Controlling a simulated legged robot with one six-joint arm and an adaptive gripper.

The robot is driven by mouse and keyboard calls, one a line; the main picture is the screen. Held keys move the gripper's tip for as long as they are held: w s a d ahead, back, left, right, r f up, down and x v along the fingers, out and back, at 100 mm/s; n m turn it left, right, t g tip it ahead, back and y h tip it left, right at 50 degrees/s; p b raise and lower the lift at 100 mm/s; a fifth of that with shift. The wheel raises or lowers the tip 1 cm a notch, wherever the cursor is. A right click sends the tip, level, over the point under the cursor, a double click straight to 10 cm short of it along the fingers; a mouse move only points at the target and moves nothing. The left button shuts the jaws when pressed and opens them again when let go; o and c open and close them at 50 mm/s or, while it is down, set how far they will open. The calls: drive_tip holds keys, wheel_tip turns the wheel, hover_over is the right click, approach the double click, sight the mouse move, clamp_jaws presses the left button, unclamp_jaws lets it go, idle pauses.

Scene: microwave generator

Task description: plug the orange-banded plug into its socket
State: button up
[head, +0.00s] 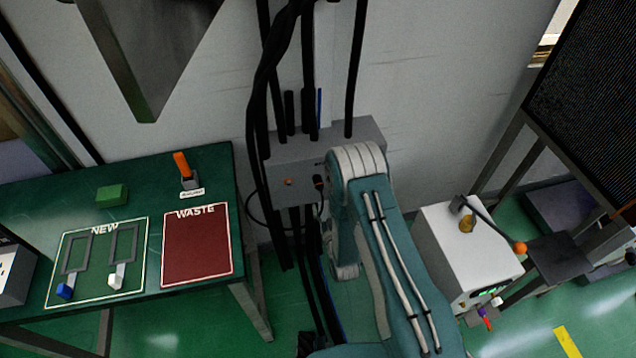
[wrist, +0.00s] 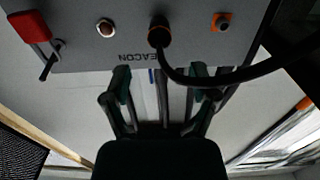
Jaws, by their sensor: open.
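The plug (wrist: 159,36) is black with an orange-brown band and sits against the front of a grey box, near the middle of the wrist view. Its black cable bends away to the right. An orange-rimmed socket (wrist: 221,21) is on the same face, to the plug's right and apart from it. I cannot tell how deeply the plug is seated. My gripper (wrist: 160,86) is open and empty, its two fingers spread below the plug and clear of it. In the head view the plug (head: 318,183) shows beside my arm; my gripper is hidden there.
The grey box (head: 350,136) hangs on the wall among thick black cables. Its face carries a red lever (wrist: 35,27) and a round indicator (wrist: 105,28). A green table (head: 140,170) stands left, a white machine (head: 465,250) right.

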sight(321, 191)
drive_tip(key=shift+x, duration=4.05)
drive_tip(key=shift+c, duration=0.3)
clamp_jaws()
drive_tip(key=shift+s, duration=0.1)
drive_tip(key=shift+v, duration=2.9)
drive_tip(key=shift+s+a, duration=0.15)
drive_tip(key=shift+a, duration=2.3)
drive_tip(key=shift+a, duration=0.1)
